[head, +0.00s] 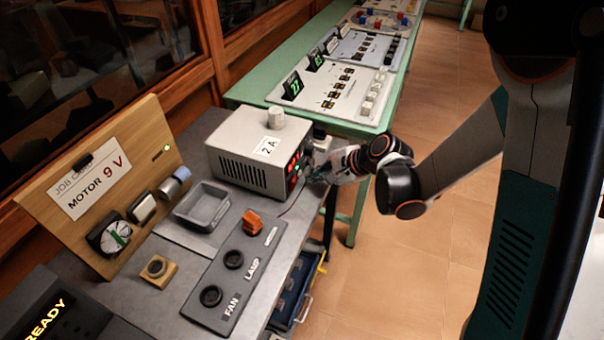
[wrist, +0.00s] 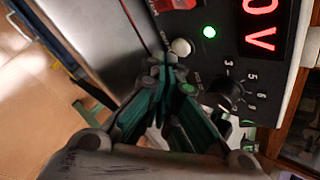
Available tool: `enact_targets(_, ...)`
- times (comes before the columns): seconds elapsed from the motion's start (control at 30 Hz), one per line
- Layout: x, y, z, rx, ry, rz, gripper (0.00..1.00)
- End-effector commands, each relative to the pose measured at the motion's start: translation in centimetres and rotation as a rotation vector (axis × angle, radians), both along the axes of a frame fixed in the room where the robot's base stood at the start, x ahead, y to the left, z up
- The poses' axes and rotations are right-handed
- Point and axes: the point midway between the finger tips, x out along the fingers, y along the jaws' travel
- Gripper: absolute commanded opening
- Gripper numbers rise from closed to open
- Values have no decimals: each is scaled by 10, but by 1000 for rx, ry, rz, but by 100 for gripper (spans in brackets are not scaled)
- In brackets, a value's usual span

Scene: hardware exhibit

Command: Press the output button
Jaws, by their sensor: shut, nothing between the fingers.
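The grey power supply box (head: 250,150) stands on the bench, its dark front panel facing right. In the wrist view, a pale round button (wrist: 181,47) sits on this panel beside a lit green lamp (wrist: 209,32). I cannot read the button's label clearly. A red display (wrist: 262,28) shows a digit and "V". My gripper (head: 319,173) is at the front panel in the head view. In the wrist view its shut, empty fingertips (wrist: 170,68) are just below the button; I cannot tell whether they touch it.
A black knob (wrist: 230,92) with a numbered scale lies right of the fingers. A dark panel with FAN and LAMP sockets (head: 236,270), a grey tray (head: 203,207) and a wooden job card board (head: 105,180) share the bench. A green table (head: 390,115) stands behind.

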Motion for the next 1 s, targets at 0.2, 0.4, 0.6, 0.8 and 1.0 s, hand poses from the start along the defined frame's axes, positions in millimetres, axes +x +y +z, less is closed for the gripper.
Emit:
enact_targets(0.2,0,0,0,0,-1,1,0)
enact_targets(0.4,-4,-11,0,-1,0,-1,0)
enact_targets(0.6,-10,-28,0,0,0,-2,0)
enact_targets(0.8,-16,-46,0,0,0,-2,0)
enact_targets(1.0,-20,-56,0,0,0,0,0)
